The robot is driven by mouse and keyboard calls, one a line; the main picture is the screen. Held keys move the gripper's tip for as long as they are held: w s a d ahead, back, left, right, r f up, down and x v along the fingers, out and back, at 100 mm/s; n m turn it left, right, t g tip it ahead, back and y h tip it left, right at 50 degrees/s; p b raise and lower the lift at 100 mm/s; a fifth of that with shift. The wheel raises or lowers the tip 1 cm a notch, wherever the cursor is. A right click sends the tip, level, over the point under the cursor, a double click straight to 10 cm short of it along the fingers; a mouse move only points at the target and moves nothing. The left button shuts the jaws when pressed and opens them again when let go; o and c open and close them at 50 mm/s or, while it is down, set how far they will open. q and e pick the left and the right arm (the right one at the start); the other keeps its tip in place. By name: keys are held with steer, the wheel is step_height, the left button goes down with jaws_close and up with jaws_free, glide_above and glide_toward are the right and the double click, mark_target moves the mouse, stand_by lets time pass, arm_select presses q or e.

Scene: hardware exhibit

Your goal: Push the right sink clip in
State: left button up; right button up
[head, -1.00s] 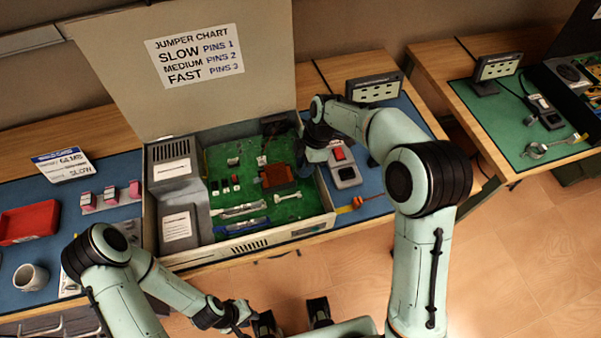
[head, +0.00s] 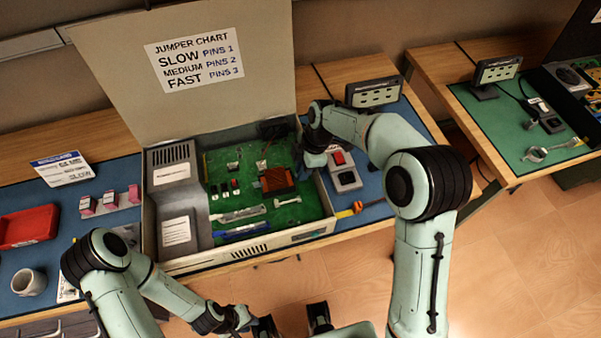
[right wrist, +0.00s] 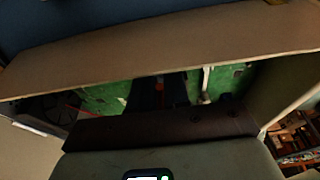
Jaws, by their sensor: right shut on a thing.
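The copper-brown heat sink (head: 277,179) sits on the green board (head: 235,190) inside the open grey case in the head view. My right gripper (head: 304,165) reaches down at the right side of the case, just right of the sink. Its fingertips and the right sink clip are hidden or too small to make out there. In the right wrist view, my dark right fingers (right wrist: 158,93) are close together over the board, with a small reddish spot between them; what they grip is unclear. My left gripper (head: 240,318) is low in front of the case, away from it.
The case front wall (head: 250,248) and raised lid (head: 110,75) bound the work area. A box with a red button (head: 344,172) stands just right of the case. A mug (head: 28,282) and red tray (head: 30,225) are at the left.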

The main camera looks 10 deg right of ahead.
arm_select(q)
steer(key=shift+w+r, duration=0.1)
steer(key=shift+r, duration=0.2)
arm_select(e)
steer(key=shift+a+r, duration=0.55)
steer(key=shift+a, duration=0.15)
stand_by(1.0)
steer(key=o, duration=0.4)
steer(key=shift+d, duration=0.1)
stand_by(0.3)
